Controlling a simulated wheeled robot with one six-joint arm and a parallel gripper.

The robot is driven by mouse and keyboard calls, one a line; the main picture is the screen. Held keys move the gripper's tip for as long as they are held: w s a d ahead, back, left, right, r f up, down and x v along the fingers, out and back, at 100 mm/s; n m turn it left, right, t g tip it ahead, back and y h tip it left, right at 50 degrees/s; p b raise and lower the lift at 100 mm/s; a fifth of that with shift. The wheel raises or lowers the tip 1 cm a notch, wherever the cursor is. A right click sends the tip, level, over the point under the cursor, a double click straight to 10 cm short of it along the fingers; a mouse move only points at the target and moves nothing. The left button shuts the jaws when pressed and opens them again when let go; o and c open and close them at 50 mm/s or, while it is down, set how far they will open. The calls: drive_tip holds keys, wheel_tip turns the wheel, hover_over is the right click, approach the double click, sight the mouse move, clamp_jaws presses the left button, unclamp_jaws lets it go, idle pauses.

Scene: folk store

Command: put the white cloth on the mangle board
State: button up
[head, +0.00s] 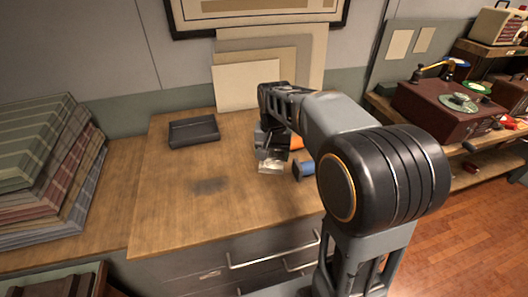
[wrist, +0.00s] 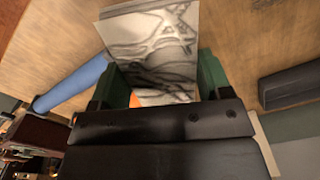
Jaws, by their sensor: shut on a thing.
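My gripper (head: 268,148) is over the right part of a wooden counter, its fingers partly hidden by my arm. In the wrist view its green-padded fingers (wrist: 161,82) are shut on a flat, pale square sheet (wrist: 152,45) with dark grey swirling marks. The sheet's pale lower edge (head: 271,167) shows below the gripper in the head view. I cannot tell for sure whether this sheet is the white cloth. I cannot make out a mangle board in either view.
A blue roll (head: 303,167) lies right of the gripper, beside something orange (head: 296,143). A shallow black tray (head: 194,131) is at the back left. Folded plaid cloths (head: 45,165) are stacked at far left. Pale boards (head: 247,87) lean behind. The counter's left-middle is clear.

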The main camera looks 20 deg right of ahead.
drive_tip(key=shift+s+r, duration=0.3)
drive_tip(key=shift+s, duration=0.45)
drive_tip(key=shift+w+r, duration=0.15)
drive_tip(key=shift+r, duration=0.05)
drive_tip(key=shift+n, duration=0.5)
drive_tip(key=w+f, duration=0.1)
drive_tip(key=w, duration=0.1)
drive_tip(key=w+f, duration=0.1)
drive_tip(key=w, duration=0.1)
drive_tip(key=shift+f, duration=0.4)
drive_tip(key=w+f, duration=0.1)
drive_tip(key=f, duration=0.3)
drive_tip(key=w+f, duration=0.1)
drive_tip(key=f, duration=0.1)
drive_tip(key=shift+w+d+f, duration=0.15)
drive_tip(key=shift+w+d, duration=0.2)
drive_tip(key=shift+d, duration=0.05)
drive_tip(key=shift+d+f, duration=0.1)
drive_tip(key=shift+f, duration=0.45)
